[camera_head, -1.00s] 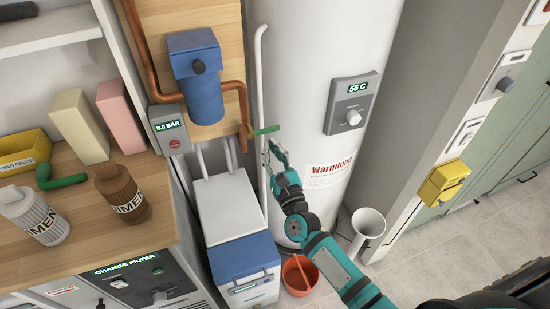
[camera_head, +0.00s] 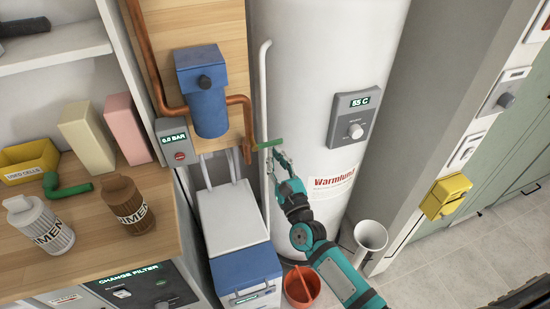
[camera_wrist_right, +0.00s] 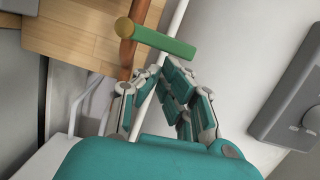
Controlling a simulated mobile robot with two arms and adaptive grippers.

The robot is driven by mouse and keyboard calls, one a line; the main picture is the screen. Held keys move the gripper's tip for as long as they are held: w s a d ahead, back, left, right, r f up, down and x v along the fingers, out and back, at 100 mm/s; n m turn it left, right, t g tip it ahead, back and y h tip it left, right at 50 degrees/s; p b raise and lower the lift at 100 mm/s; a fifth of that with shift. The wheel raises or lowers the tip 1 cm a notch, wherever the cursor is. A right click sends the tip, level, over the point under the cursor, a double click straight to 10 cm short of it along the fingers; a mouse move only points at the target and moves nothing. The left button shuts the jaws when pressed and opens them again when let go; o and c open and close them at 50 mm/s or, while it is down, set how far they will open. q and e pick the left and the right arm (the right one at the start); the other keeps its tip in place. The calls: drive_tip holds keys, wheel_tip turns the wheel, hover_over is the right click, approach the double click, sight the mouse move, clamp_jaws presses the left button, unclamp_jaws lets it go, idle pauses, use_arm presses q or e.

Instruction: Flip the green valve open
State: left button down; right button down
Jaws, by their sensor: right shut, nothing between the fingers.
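The green valve handle (camera_head: 268,144) sticks out to the right from the end of the copper pipe (camera_head: 247,125), below the blue filter housing (camera_head: 207,95). In the right wrist view the green handle (camera_wrist_right: 160,40) lies crosswise just beyond my fingertips, with its round end at the upper left over the copper pipe. My right gripper (camera_head: 275,160) is shut and empty, just below the handle. In the right wrist view its fingertips (camera_wrist_right: 160,72) are close under the bar; I cannot tell whether they touch it. My left gripper is not in view.
The white boiler (camera_head: 325,60) with a 55 C control box (camera_head: 352,118) stands to the right. A thin white pipe (camera_head: 264,90) runs vertically beside the handle. A gauge box (camera_head: 174,141) reads 0.0 BAR. A white and blue container (camera_head: 238,225) and orange bucket (camera_head: 299,288) are below.

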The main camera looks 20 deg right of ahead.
drive_tip(key=shift+d+r+n+y, duration=0.2)
drive_tip(key=shift+r+n+y, duration=0.15)
drive_tip(key=shift+n, duration=0.35)
wheel_tip(320, 180, up, 8)
drive_tip(key=a+n+g+y+p, duration=0.1)
drive_tip(key=n+g+y+p, duration=0.2)
drive_tip(key=n+p, duration=0.9)
drive_tip(key=shift+a+n, duration=0.2)
drive_tip(key=shift+n, duration=2.4)
drive_tip(key=shift+f+p, duration=0.1)
drive_tip(key=shift+p, duration=0.2)
